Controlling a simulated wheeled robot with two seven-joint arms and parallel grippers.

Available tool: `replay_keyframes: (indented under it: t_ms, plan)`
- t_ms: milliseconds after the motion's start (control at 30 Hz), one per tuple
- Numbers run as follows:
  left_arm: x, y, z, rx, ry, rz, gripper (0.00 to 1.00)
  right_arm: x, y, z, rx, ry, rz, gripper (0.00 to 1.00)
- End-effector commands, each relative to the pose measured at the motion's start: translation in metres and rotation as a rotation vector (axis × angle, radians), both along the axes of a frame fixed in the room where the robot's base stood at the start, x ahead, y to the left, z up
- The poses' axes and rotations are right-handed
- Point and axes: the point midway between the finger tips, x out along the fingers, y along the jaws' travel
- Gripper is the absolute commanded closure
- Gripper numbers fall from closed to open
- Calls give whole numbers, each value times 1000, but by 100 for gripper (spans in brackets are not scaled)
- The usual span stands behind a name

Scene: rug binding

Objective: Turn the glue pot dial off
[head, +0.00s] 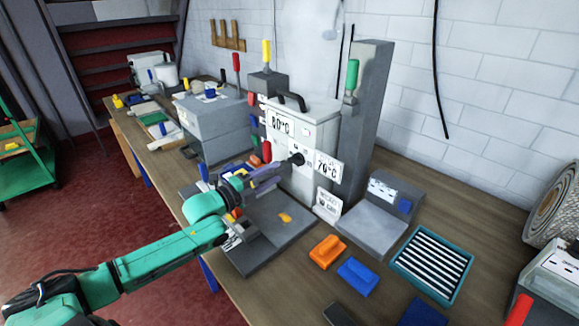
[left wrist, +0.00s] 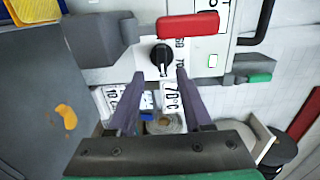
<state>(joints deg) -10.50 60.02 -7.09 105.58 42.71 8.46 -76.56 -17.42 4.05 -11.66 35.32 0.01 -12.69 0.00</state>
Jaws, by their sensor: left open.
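The glue pot (head: 315,128) is a pale grey box with a lid, standing against the pillar, with an 80°C sign and a 70°C sign on its front. Its dial (head: 297,159) is a small black knob on that front; it also shows in the left wrist view (left wrist: 161,57). I cannot read which setting it points to. My left gripper (head: 279,171) is open and empty, its purple fingers reaching toward the dial. In the left wrist view the fingertips (left wrist: 161,76) lie to either side just below the knob; I cannot tell whether they touch it.
A dark grey plate (head: 275,240) with an orange blob lies under my left arm. An orange block (head: 327,251), a blue block (head: 358,276), a grey device (head: 372,220) and a teal tray (head: 403,265) stand to the right. A red handle (left wrist: 188,25) is close above the dial.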

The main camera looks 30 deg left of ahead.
Motion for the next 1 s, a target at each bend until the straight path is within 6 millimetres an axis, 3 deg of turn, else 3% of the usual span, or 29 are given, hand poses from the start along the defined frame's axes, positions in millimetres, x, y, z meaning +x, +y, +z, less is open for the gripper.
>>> replay_keyframes:
  t_ms: [133, 400, 733, 767, 800, 900, 1000]
  plan:
    - [23, -7, 2, -1, -4, 1, 50, 15, -2, 2, -2, -26, 2, 21]
    - [57, -20, 2, 0, -2, 0, 50, 6, -6, 2, -8, -11, -1, 21]
    - [63, -22, 0, 1, 1, -1, 50, 4, -9, 2, -13, -8, -1, 21]
    - [63, -22, 0, 1, 1, -1, 54, 4, -9, 2, -13, -8, -1, 21]
    - [63, -22, 0, 1, 0, -1, 69, 4, -9, 2, -13, -8, -1, 21]
    - [63, -22, 0, 1, 0, -1, 100, 4, -9, 2, -13, -8, -1, 21]
    - [63, -22, 0, 1, 0, -1, 100, 4, -9, 2, -12, -8, -1, 21]
